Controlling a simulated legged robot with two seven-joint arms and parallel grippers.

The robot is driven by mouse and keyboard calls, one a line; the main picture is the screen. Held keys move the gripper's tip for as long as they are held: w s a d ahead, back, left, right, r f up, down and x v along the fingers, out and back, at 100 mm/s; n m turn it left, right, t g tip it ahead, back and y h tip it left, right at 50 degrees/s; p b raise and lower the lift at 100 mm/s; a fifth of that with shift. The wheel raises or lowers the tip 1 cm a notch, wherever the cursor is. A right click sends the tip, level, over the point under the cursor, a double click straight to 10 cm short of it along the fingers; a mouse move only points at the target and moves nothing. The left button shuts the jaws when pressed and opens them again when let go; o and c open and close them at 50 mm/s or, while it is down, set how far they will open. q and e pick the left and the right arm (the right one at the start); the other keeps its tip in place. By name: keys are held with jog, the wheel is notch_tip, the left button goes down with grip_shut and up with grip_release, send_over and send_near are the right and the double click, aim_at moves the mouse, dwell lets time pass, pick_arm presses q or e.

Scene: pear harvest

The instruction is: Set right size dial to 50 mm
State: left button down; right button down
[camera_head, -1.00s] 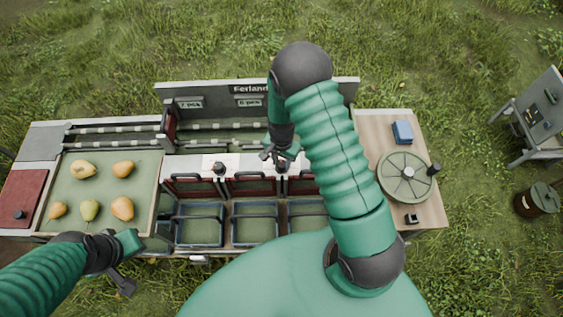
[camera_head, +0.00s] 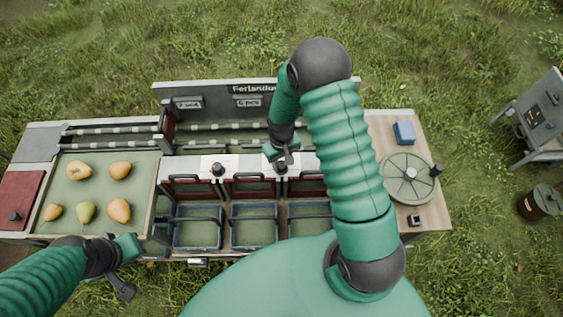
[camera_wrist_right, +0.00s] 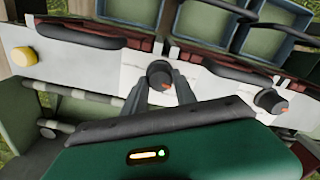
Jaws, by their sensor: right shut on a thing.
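The right size dial (camera_head: 281,168) is a small dark knob on the white panel strip of the sorting bench, mostly under my right gripper (camera_head: 281,155). In the right wrist view the dial (camera_wrist_right: 158,72) sits between the two dark fingers of my right gripper (camera_wrist_right: 160,92), which is shut on it. An orange mark shows on its lower side there; the size it reads is too small to tell. The left dial (camera_head: 218,169) stands free on the same strip and also shows in the wrist view (camera_wrist_right: 270,100). My left gripper (camera_head: 125,265) hangs near the pear tray's front edge, its jaws unclear.
A tray (camera_head: 152,195) with several pears stands at the left. Blue-rimmed crates (camera_head: 230,247) sit in front of the red gates. A round turntable (camera_head: 383,188) and a blue box (camera_head: 403,132) are at the right. A yellow button (camera_wrist_right: 25,57) is on the panel.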

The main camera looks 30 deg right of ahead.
aim_at(281, 163)
jog(key=shift+w+n, duration=0.15)
jog(key=shift+n, duration=1.85)
jog(key=c, duration=1.3)
grip_release()
jog(key=o, duration=0.3)
notch_tip(281, 163, up, 17)
jog(key=b, duration=0.2)
jog(key=shift+f, duration=0.15)
